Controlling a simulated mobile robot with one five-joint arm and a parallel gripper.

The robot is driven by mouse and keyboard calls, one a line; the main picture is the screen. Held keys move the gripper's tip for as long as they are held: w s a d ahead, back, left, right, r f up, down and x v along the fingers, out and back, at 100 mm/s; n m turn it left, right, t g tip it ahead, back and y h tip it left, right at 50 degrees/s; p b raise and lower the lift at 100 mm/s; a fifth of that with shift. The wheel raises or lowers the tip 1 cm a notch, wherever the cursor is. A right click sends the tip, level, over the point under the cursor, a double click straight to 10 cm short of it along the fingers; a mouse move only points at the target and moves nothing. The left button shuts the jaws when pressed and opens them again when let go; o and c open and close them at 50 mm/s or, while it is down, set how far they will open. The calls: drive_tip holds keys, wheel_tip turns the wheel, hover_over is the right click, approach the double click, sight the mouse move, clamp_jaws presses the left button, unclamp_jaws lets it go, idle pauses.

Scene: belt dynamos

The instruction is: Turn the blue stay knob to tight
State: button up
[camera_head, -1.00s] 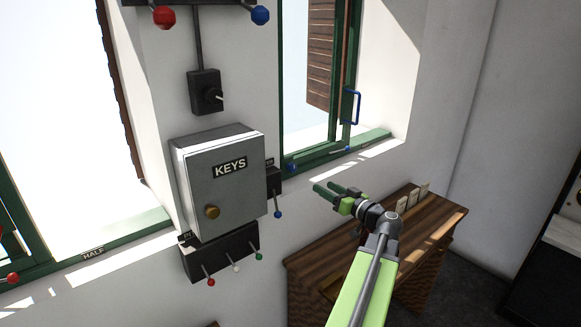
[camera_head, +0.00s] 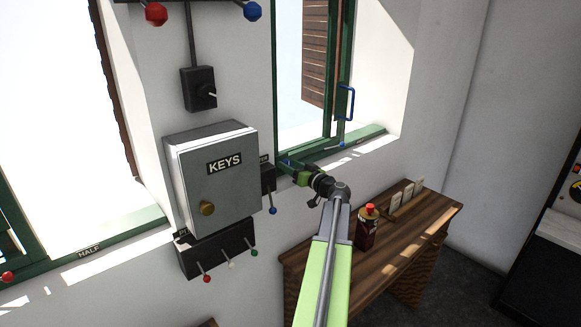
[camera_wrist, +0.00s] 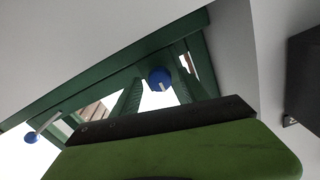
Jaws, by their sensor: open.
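The blue stay knob (camera_wrist: 159,79), round with a pale mark on its face, shows in the wrist view at the green window frame (camera_wrist: 95,75). My gripper (camera_wrist: 157,84) is open, with one green ridged finger on each side of the knob in that view. I cannot tell whether the fingers touch it. A second blue ball (camera_wrist: 31,138), on a pale rod, is at the left of the wrist view and also near the sill in the head view (camera_head: 341,145).
A grey KEYS box (camera_head: 215,185) is left of my gripper, with a small dark switch box (camera_head: 267,178) with a blue-tipped lever close by. Below right, a wooden table (camera_head: 400,250) holds a red-capped can (camera_head: 367,228). The right window has a blue handle (camera_head: 346,102).

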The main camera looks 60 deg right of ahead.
drive_tip(key=shift+w+d, duration=0.1)
drive_tip(key=shift+w, duration=0.05)
clamp_jaws()
